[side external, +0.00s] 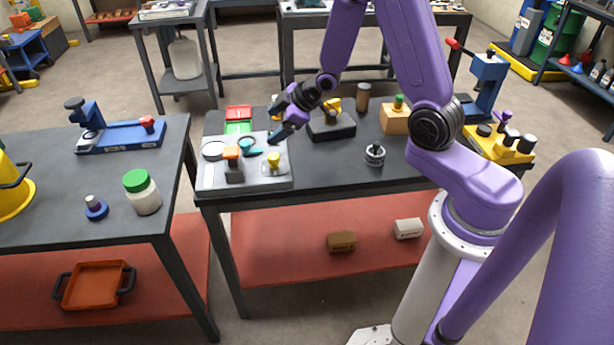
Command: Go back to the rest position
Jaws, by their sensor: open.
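My gripper (284,122) is at the end of my purple arm, above the dark middle table (330,180). It is open and holds nothing that I can see. Below and left of it is a grey tray (215,184) with an orange-topped part (232,165), a yellow-topped part (273,163) and a teal ring-like part (250,147) on it. I cannot tell whether the gripper touches anything. No tag can be read at this size.
A dark block with a yellow part (333,124) stands right of my gripper. A dark gear-like part (375,155), a wooden block (396,118) and a brown cylinder (363,97) stand farther right. A left table holds a green-lidded jar (142,192) and a blue vise (120,137).

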